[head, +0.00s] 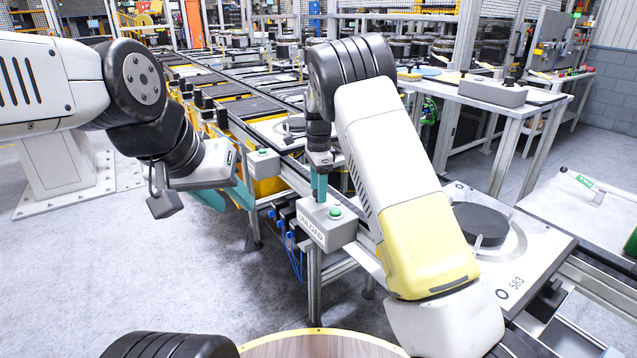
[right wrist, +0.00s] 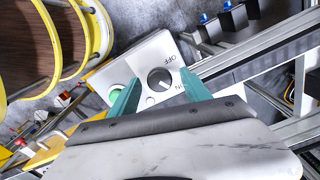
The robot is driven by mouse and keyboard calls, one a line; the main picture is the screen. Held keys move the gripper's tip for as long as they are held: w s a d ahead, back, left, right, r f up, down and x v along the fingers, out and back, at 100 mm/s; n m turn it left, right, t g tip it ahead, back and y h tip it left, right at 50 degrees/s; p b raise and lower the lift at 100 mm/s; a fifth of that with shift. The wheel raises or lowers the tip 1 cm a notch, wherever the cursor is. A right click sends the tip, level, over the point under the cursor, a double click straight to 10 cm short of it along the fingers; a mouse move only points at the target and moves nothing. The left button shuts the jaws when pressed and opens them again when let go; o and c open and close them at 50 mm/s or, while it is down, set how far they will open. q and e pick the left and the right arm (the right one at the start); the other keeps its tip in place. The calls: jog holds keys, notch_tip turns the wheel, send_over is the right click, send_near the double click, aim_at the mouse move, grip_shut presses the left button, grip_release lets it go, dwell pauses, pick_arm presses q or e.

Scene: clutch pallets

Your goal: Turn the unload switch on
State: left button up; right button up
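The grey unload switch box (head: 326,226), labelled UNLOAD, stands on a post beside the conveyor in the head view. A green button (head: 335,213) is on its top. In the right wrist view the box has a black rotary knob (right wrist: 160,79) between OFF and ON markings; which one it points to is hard to tell. My right gripper (head: 319,188) is above the box, pointing down. In the right wrist view its teal fingers (right wrist: 160,88) are apart, one on each side of the knob, with gaps. My left gripper (head: 226,198) is away to the left, empty, its teal fingers apart.
A second grey box with a green button (head: 263,163) stands further back along the conveyor. A pallet marked 583 (head: 520,262) holds a dark disc (head: 481,224) to the right. Blue connectors (head: 280,222) and cables hang left of the switch box.

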notch_tip(320, 180, up, 8)
jog(key=shift+f, duration=0.2)
jog(key=shift+r, duration=0.1)
dwell(0.4)
